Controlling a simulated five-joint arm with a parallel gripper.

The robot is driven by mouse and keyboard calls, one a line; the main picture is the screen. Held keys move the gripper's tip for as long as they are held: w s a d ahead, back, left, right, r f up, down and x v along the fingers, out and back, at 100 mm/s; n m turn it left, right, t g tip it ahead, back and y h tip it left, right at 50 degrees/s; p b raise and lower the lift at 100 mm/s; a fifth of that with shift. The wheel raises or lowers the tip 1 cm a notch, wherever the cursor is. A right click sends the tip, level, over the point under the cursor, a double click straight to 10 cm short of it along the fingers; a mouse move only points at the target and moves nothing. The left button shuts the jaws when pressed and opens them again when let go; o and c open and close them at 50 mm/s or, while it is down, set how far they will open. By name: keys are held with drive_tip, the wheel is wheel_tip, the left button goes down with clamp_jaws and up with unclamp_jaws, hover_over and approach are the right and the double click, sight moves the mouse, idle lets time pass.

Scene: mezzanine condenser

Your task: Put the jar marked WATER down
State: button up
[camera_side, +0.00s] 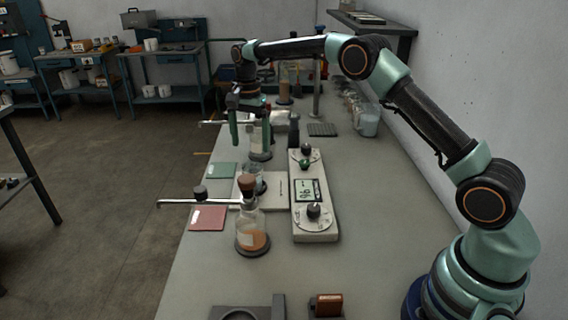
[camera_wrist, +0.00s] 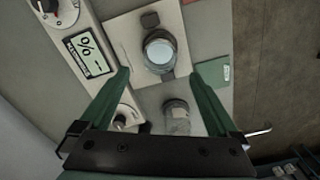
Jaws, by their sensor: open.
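My gripper (camera_side: 250,146) is open, its green fingers pointing down above the far part of the bench. In the wrist view its fingers (camera_wrist: 166,70) are spread wide with nothing gripped. A clear jar with a pale label (camera_side: 260,146) stands upright on a dark disc by the fingers; it also shows low between them in the wrist view (camera_wrist: 178,117). A second clear jar (camera_side: 251,183) stands on a pale plate; the wrist view shows it from above (camera_wrist: 160,50). No label is readable, so I cannot tell which is WATER.
A pale instrument with knobs and a display (camera_side: 315,195) lies right of the jars. A metal rod (camera_side: 185,201) juts left over the bench edge. A green pad (camera_side: 221,170) and a red pad (camera_side: 208,217) lie along that edge. The bench right of the instrument is clear.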

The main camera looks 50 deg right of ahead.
drive_tip(key=s+a+r+n+t, duration=0.1)
drive_tip(key=s+r+n+t, duration=0.35)
drive_tip(key=s+r, duration=0.75)
drive_tip(key=s+f+n+t, duration=0.1)
drive_tip(key=s+n, duration=0.8)
drive_tip(key=s, duration=0.6)
drive_tip(key=shift+s+a+f, duration=0.15)
drive_tip(key=shift+s+a, duration=0.2)
drive_tip(key=shift+a, duration=0.05)
